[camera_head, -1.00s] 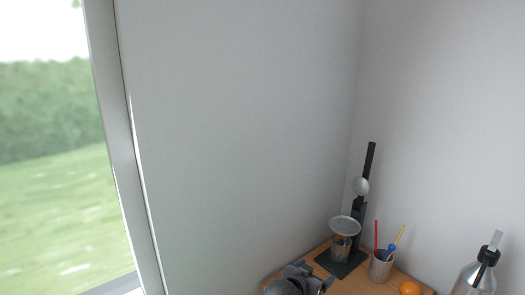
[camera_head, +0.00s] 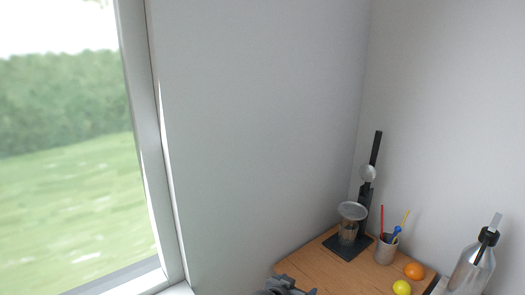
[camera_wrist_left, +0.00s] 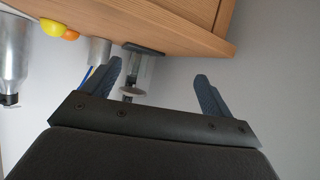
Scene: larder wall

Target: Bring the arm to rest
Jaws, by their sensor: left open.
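My left gripper (camera_head: 287,287) shows at the bottom edge of the head view, just off the front left part of the wooden top, mostly cut off by the frame. In the left wrist view its two dark fingers (camera_wrist_left: 158,85) stand wide apart with nothing between them that they touch. The wooden furniture (camera_wrist_left: 185,25) shows beyond them, upside down. My right gripper is in neither view.
Walls and a window (camera_head: 70,160) lie behind and left.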

